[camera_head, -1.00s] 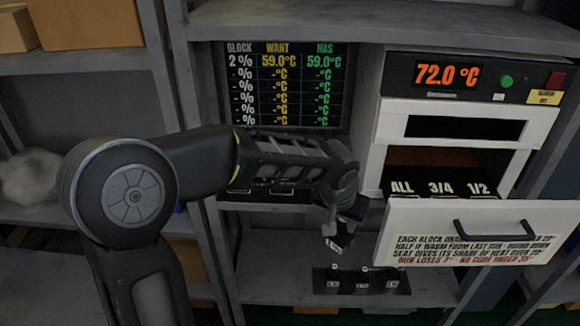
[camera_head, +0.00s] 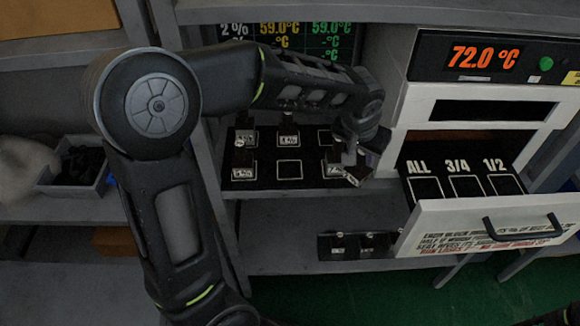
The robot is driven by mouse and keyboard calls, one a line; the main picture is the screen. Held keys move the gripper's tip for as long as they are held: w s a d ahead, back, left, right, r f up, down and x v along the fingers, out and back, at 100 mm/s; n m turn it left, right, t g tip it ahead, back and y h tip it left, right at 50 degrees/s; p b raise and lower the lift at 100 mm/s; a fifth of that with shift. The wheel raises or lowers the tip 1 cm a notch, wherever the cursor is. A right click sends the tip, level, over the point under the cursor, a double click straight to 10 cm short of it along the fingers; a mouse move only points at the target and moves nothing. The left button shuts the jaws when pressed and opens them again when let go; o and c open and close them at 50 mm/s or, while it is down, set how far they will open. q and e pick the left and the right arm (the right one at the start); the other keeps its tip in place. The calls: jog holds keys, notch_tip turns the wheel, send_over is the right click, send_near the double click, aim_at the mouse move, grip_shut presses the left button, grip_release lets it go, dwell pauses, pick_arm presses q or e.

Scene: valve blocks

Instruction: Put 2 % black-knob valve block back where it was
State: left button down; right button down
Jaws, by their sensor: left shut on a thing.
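My left gripper (camera_head: 354,164) is shut on a small dark block with a white label (camera_head: 352,181), held tilted. I cannot read its label or make out its knob. They are in front of the right end of a black board (camera_head: 264,165) with outlined squares on the middle shelf. Several labelled blocks stand on the board, among them one at back left (camera_head: 244,140) and one at back middle (camera_head: 289,140). The front middle square (camera_head: 289,169) is empty. The back right square is partly hidden by my gripper. My right gripper is not in view.
The heater reading 72.0 °C (camera_head: 484,57) is at right, its drawer (camera_head: 480,228) pulled out with seats marked ALL, 3/4 and 1/2. A dark rack (camera_head: 340,246) sits on the lower shelf. The screen (camera_head: 290,42) is partly hidden by my arm. A grey bin (camera_head: 75,185) is at left.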

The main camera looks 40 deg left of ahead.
pick_arm(q)
jog(key=s+a+r+n+y+b, duration=0.1)
jog(key=s+n+b, duration=0.4)
jog(key=s, duration=0.5)
jog(key=s+a+r+n+g+y+b, duration=0.1)
jog(key=s+a+n+b, duration=0.3)
jog(key=s, duration=0.6)
jog(key=shift+s+r+n+y+b, duration=0.15)
jog(key=shift+n+y+b, duration=0.35)
jog(key=shift+y+b, duration=0.25)
jog(key=w+a+f+p, duration=0.3)
jog(key=w+a+p, duration=0.1)
jog(key=w+a, duration=0.8)
jog(key=w, duration=0.3)
jog(key=shift+w+p, duration=0.35)
jog(key=shift+w, duration=0.05)
jog(key=shift+f, duration=0.1)
